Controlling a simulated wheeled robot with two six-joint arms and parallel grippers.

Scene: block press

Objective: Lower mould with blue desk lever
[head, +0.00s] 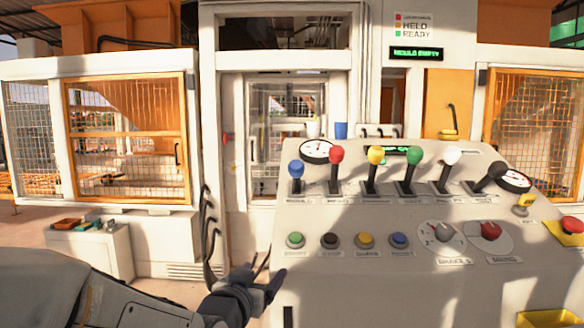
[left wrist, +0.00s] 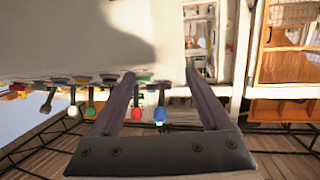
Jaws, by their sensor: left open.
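The blue desk lever (head: 296,170) stands upright at the left end of the lever row on the sloped desk (head: 400,285). In the left wrist view, which is upside down, the blue lever (left wrist: 160,115) shows between my open fingers, with the red one beside it. My left gripper (head: 270,268) is open and empty, low at the desk's left edge, below and left of the blue lever and apart from it. The left wrist view also shows its two spread fingers (left wrist: 159,75). The mould cannot be made out. My right gripper is not in view.
Red (head: 336,155), yellow (head: 375,156), green, white and black levers continue the row rightward. Below are several buttons (head: 295,240) and two dials (head: 441,232). A green display (head: 417,53) reads "MOULD EMPTY". Mesh-guarded machine doors (head: 125,140) stand behind.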

